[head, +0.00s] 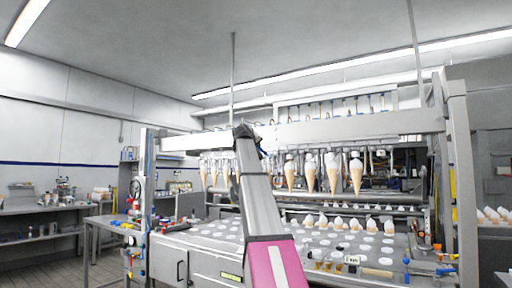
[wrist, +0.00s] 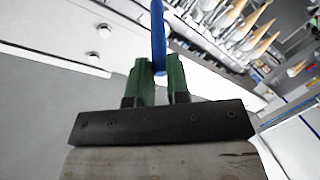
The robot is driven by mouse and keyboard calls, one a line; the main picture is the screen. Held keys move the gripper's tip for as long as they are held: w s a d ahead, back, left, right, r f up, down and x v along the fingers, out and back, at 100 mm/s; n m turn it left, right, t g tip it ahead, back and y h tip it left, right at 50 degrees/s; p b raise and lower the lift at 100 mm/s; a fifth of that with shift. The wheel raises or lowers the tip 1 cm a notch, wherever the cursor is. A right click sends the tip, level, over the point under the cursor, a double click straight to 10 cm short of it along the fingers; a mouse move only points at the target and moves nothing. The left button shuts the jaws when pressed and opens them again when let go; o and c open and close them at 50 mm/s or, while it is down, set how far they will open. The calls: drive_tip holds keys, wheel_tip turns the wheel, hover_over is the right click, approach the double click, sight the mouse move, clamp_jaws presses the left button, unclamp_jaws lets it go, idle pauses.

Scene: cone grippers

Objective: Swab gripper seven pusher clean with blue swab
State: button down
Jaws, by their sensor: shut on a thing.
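My gripper (wrist: 160,82) has two green fingers, shut on a blue swab (wrist: 157,35) that stands out beyond the fingertips in the wrist view. In the head view my arm reaches up the middle, and a bit of blue shows at its far end; the fingers are too small to tell there. A row of cone grippers hangs under the machine's beam, holding several ice cream cones (head: 332,172). The cones also show in the wrist view (wrist: 232,18), at upper right, beyond the swab. I cannot tell which gripper is number seven, and no pusher shows clearly. The swab looks apart from the cones.
The machine's white beam (head: 350,127) crosses above the cones. Below is a plate with round holes (head: 215,230) and several cones standing at its right. Tools and small bottles lie at its front right. A side table (head: 110,222) stands at left.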

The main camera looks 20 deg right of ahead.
drive_tip(key=shift+s+d, duration=0.2)
drive_tip(key=shift+d, duration=0.05)
idle(2.4)
drive_tip(key=shift+s+a, duration=0.95)
drive_tip(key=shift+a, duration=0.25)
drive_tip(key=shift+s+a, duration=0.9)
drive_tip(key=shift+a, duration=0.25)
drive_tip(key=shift+s+a, duration=0.9)
drive_tip(key=shift+a, duration=0.3)
drive_tip(key=shift+f, duration=0.1)
